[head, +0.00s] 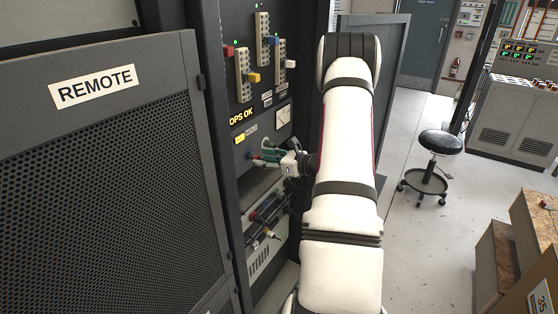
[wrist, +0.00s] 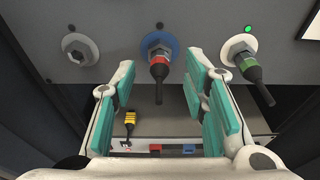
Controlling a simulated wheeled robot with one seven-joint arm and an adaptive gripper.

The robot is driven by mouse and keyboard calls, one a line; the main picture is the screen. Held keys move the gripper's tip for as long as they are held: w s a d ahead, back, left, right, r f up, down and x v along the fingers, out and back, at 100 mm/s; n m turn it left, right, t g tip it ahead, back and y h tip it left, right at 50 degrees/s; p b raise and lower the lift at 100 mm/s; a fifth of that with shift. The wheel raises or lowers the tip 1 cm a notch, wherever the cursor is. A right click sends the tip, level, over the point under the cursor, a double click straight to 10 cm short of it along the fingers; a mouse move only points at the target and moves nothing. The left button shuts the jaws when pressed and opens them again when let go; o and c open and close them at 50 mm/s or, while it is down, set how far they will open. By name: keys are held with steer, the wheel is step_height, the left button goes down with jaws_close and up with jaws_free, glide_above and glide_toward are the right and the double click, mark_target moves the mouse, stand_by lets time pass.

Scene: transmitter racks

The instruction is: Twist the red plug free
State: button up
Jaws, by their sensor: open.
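The red plug (wrist: 158,68) has a red ring and a black body with a cable tail pointing down. It sits in a socket with a blue surround (wrist: 160,44) on the grey panel. My gripper (wrist: 160,84) is open, with teal pads on both sides of the plug and a visible gap on each side. In the head view my gripper (head: 268,156) is at the panel's lower part, and the plug is too small to make out there.
A bare socket (wrist: 80,48) is left of the plug. A green-ringed plug (wrist: 246,62) is close on the right, under a lit green lamp (wrist: 248,29). Below is a yellow-black connector (wrist: 130,121). The REMOTE cabinet door (head: 100,170) stands left of my arm.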

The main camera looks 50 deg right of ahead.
mark_target(257, 157)
steer(key=shift+x, duration=1.45)
jaws_close()
steer(key=shift+a+n+h+b, duration=0.1)
steer(key=shift+n+h+b, duration=0.6)
steer(key=shift+n+b, duration=1.3)
steer(key=shift+w+a+f+n+t+h+b, duration=0.1)
steer(key=shift+n+t+h+b, duration=0.2)
steer(key=shift+n+b, duration=1.5)
steer(key=shift+a+f+n+t+h+b, duration=0.1)
steer(key=shift+n+t+h+b, duration=0.2)
steer(key=shift+b, duration=2.75)
